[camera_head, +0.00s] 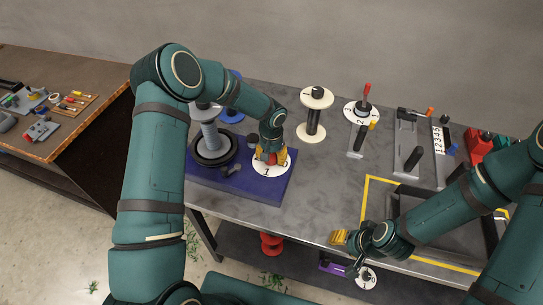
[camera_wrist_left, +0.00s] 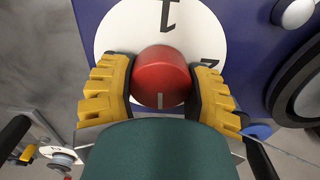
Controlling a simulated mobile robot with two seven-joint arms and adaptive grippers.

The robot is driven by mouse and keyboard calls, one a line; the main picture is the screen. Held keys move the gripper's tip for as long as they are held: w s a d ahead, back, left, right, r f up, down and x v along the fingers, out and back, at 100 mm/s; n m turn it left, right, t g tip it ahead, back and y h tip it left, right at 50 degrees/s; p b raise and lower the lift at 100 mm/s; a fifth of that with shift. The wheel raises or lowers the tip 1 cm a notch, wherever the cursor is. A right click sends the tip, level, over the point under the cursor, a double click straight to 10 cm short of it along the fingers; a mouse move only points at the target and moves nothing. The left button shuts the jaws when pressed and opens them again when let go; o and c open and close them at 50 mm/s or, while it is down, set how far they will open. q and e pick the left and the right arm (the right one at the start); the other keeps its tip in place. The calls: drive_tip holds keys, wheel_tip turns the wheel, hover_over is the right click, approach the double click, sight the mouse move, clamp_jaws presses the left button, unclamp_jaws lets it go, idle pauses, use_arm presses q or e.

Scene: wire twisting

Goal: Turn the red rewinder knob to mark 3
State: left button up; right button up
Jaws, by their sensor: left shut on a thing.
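The red rewinder knob (camera_wrist_left: 162,77) sits on a round white dial (camera_wrist_left: 120,32). My left gripper (camera_wrist_left: 164,88) is shut on it, with one yellow finger on each side. A pale line on the knob points toward the bottom of the left wrist view, away from the printed 1. Another digit at the dial's right is partly hidden by a finger. The lower dial is hidden behind my wrist. In the head view, the dial (camera_head: 267,171) lies on the blue base (camera_head: 255,190). My right gripper (camera_head: 345,237) hangs near the table's front edge, away from the knob; its finger gap is unclear.
A grey spool (camera_head: 210,138) stands on the same base, left of the knob. A cream spool (camera_head: 314,112) and another numbered dial with a red handle (camera_head: 366,90) stand farther back. Bare grey tabletop (camera_head: 325,180) lies right of the base.

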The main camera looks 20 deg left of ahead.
use_arm(q)
drive_tip(key=shift+m+b, duration=0.35)
drive_tip(key=shift+m, duration=0.15)
use_arm(e)
drive_tip(key=shift+f, duration=0.55)
use_arm(q)
drive_tip(key=o, duration=1.2)
drive_tip(key=shift+r, duration=0.1)
wheel_tip(320, 180, up, 12)
